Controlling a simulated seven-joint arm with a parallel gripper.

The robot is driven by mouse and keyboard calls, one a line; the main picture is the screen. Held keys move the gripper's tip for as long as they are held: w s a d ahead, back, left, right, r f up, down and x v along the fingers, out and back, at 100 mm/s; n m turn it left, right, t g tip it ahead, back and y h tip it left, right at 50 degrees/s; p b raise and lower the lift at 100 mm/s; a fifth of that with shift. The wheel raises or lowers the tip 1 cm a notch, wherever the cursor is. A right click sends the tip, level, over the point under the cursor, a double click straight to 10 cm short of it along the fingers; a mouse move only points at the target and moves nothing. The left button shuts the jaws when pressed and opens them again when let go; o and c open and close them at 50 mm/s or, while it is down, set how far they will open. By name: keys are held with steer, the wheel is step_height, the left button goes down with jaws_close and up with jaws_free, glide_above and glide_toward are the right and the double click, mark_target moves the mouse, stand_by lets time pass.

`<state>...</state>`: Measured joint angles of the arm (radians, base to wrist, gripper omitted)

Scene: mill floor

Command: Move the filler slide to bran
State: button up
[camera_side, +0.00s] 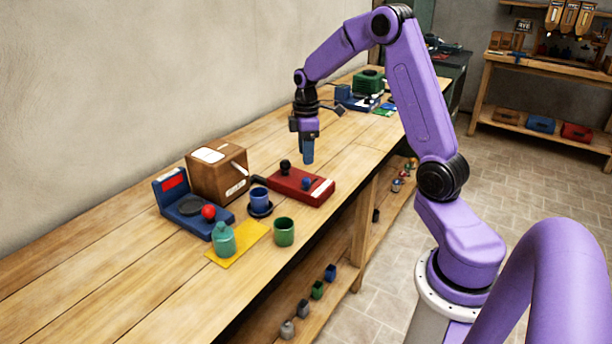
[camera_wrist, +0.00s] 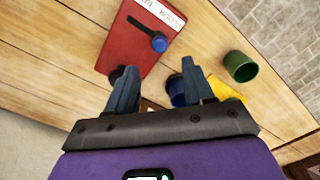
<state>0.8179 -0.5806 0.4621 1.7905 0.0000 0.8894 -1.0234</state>
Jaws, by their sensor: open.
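The likely filler slide is a red box (camera_side: 300,187) on the bench. It has a blue knob (camera_side: 306,183), a black knob (camera_side: 285,167) and a white label strip. In the wrist view the red box (camera_wrist: 128,45) shows the blue knob (camera_wrist: 159,43) at the end of a dark slot, near the label; its lettering is too small to read surely.
Bare bench lies behind the red box.

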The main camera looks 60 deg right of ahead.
mark_target(306, 179)
step_height(306, 179, down, 8)
steer(key=shift+f, duration=0.2)
steer(key=shift+c, duration=0.4)
jaws_close()
steer(key=shift+d, duration=0.1)
